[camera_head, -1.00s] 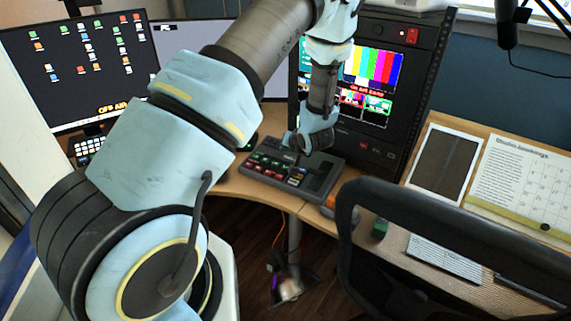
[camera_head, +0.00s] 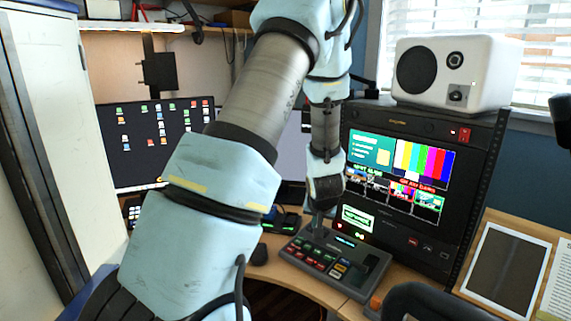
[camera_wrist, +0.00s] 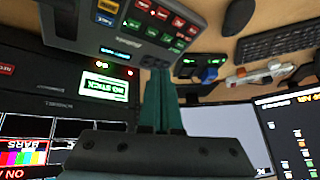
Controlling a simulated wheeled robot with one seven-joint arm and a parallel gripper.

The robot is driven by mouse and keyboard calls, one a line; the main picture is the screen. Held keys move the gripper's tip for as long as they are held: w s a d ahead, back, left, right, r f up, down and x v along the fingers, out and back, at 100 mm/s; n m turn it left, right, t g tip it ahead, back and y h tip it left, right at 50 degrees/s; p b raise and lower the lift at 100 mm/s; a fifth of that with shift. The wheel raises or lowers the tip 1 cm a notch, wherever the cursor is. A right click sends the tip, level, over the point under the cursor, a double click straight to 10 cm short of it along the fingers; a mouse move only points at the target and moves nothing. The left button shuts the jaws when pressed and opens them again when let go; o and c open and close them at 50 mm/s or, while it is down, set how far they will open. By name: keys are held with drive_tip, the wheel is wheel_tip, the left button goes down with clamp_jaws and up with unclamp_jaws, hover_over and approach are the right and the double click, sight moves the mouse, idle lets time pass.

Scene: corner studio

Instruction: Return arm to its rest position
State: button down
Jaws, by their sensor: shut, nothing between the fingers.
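My arm reaches across the middle of the head view, from the lower left to the top and then down. My gripper (camera_head: 317,224) hangs at its end, over the back left part of a grey control panel (camera_head: 372,275) with coloured buttons. In the wrist view my gripper's teal fingers (camera_wrist: 157,75) lie together, with nothing between them. The control panel (camera_wrist: 170,45) shows just beyond the fingertips there. I cannot tell whether the fingertips touch it.
A black rack (camera_head: 470,195) with lit screens stands right of my gripper, with a white speaker box (camera_head: 480,70) on top. A monitor (camera_head: 125,150) is behind my arm. A tablet (camera_head: 505,270) lies right. A dark chair back (camera_head: 430,303) stands in front.

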drive_tip(key=s+a+r+n+g, duration=0.1)
drive_tip(key=s+a+r+g, duration=0.1)
drive_tip(key=s+a+r, duration=0.3)
drive_tip(key=s+a+r+n+g, duration=0.1)
drive_tip(key=s+a+r+g, duration=0.2)
drive_tip(key=s+a+r, duration=0.3)
drive_tip(key=s+a, duration=0.5)
drive_tip(key=s, duration=0.2)
drive_tip(key=shift+s+a, duration=0.2)
drive_tip(key=shift+a, duration=0.05)
